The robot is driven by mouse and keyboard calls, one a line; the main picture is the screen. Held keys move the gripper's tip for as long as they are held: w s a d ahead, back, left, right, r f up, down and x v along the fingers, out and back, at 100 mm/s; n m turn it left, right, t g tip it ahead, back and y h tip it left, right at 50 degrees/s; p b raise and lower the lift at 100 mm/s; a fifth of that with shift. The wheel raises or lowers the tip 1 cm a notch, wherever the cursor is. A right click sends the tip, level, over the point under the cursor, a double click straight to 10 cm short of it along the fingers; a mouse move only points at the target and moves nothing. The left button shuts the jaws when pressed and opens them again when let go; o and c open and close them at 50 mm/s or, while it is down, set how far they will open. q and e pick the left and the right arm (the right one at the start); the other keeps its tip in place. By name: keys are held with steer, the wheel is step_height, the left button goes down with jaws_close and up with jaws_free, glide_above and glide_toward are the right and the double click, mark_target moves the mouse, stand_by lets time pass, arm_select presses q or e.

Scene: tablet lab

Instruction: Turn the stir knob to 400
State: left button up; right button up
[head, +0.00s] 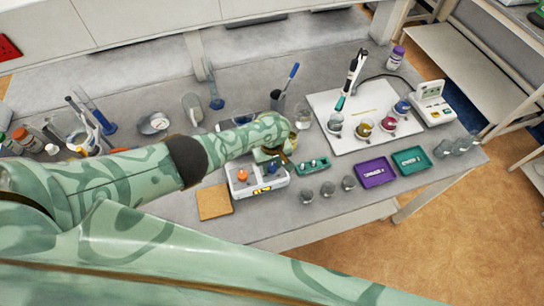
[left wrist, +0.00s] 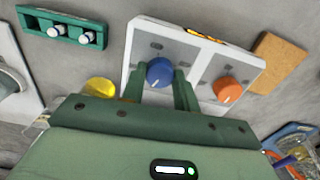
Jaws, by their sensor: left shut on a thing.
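A white device with grey panels (left wrist: 190,45) carries a blue knob (left wrist: 159,72) and an orange knob (left wrist: 228,90), each with a white pointer mark. My left gripper (left wrist: 159,88) is shut on the blue knob, one finger on either side of it. I cannot read the scale marks or labels around the knobs. In the head view the device (head: 258,190) stands near the table's front edge, with the orange knob (head: 243,175) showing. My left arm reaches over its back. My right gripper is not in view.
A cork mat (head: 214,201) lies left of the device. A green rack with vials (head: 313,165), several small grey pieces, a purple tray (head: 376,170) and a teal tray (head: 411,161) lie to its right. A white board (head: 350,105) with cups is behind.

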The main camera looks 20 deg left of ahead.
arm_select(q)
steer(key=m, duration=0.3)
steer(key=shift+s, duration=0.1)
steer(key=m, duration=1.2)
steer(key=shift+m, duration=0.3)
steer(key=m, duration=1.2)
steer(key=shift+w+m, duration=0.2)
steer(key=shift+m, duration=0.1)
steer(key=o, duration=1)
steer(key=shift+s, duration=0.1)
